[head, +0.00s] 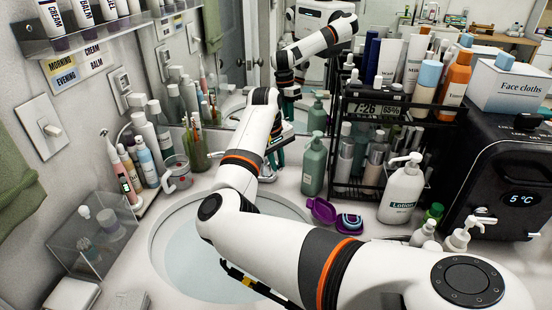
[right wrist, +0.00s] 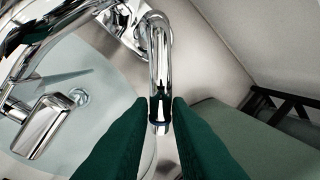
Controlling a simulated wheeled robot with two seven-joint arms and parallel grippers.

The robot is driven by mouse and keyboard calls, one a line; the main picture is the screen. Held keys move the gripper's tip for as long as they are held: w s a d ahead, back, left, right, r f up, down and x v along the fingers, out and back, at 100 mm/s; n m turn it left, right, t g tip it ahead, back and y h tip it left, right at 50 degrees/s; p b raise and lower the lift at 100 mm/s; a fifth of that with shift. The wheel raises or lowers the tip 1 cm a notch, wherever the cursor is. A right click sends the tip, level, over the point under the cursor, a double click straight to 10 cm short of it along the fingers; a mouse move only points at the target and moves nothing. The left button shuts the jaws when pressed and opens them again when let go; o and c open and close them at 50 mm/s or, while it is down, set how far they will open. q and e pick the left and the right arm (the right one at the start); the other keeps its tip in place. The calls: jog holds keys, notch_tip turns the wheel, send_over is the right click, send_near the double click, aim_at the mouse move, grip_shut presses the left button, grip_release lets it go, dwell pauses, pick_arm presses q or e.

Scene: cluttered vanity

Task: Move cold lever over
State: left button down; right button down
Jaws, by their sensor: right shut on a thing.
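In the right wrist view a slim chrome lever (right wrist: 160,65) stands at the sink, curved at its far end. The two dark green fingers of my right gripper (right wrist: 160,112) are closed on its near end, one on each side. No cold marking is readable on it. Larger chrome tap parts (right wrist: 45,125) show to its left, over the basin. In the head view my right arm reaches across the sink (head: 180,235), and the right gripper (head: 273,158) is mostly hidden behind the forearm. My left gripper is not in view.
A green pump bottle (head: 314,167) stands close to the right of my right gripper. A black rack (head: 372,185) of bottles, a lotion bottle (head: 402,190) and a purple case (head: 321,210) are further right. A glass of brushes (head: 195,153) and a mug (head: 176,175) stand left. The mirror is behind.

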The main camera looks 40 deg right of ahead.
jog(key=shift+d+r+n+t+p, duration=0.15)
jog(key=shift+d+n+p, duration=0.6)
jog(key=shift+p, duration=0.95)
jog(key=shift+d+f+n+t+p, duration=0.1)
jog(key=shift+d+n+t+p, duration=0.15)
jog(key=shift+n+p, duration=1.15)
jog(key=shift+d+r+n+t+p, duration=0.1)
jog(key=shift+d+n+p, duration=0.55)
jog(key=shift+p, duration=1.3)
jog(key=shift+a, duration=0.1)
jog(key=c, duration=1.3)
grip_release()
jog(key=shift+c, duration=0.2)
notch_tip(320, 180, up, 12)
jog(key=a+b, duration=0.2)
jog(key=shift+s+f, duration=0.2)
jog(key=shift+s, duration=0.1)
